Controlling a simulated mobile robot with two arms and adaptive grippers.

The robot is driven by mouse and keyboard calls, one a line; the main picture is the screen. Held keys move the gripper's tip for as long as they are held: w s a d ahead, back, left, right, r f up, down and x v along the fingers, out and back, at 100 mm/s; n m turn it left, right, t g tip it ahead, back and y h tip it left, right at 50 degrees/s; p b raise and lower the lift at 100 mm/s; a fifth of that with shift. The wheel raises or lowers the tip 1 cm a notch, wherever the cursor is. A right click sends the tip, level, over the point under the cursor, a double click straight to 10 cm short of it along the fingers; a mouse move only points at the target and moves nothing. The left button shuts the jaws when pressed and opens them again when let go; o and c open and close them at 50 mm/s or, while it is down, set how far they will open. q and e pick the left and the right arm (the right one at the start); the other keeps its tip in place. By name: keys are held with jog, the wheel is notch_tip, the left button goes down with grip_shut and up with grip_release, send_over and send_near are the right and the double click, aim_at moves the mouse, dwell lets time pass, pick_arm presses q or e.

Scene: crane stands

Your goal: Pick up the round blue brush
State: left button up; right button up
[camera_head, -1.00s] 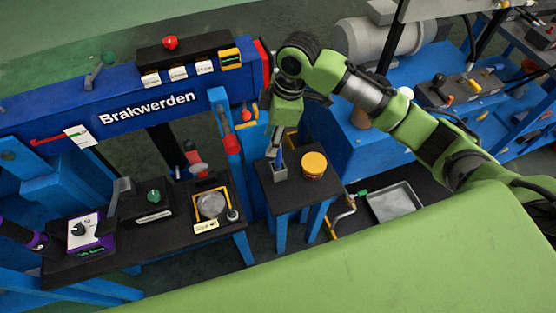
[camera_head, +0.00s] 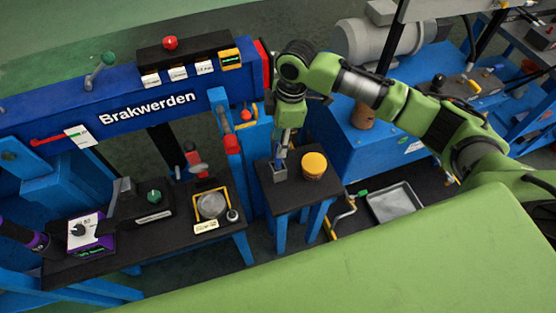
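The round blue brush (camera_head: 279,161) shows as a small blue, upright piece in a grey square holder (camera_head: 280,175) on the small black-topped stand. Its upper part is hidden by my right gripper. My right gripper (camera_head: 281,151) comes in on the green arm from the right and points down directly over the holder, at the brush. The fingers are small and partly hidden, so I cannot tell whether they are closed on the brush. My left gripper is not in view.
A yellow-lidded jar (camera_head: 314,165) stands just right of the holder. A green surface fills the foreground.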

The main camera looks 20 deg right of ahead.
aim_at(278, 160)
jog(key=f, duration=0.4)
jog(key=shift+s+a+f, duration=0.15)
jog(key=shift+a+f, duration=0.15)
jog(key=shift+a, duration=0.05)
grip_shut()
jog(key=shift+r, duration=0.15)
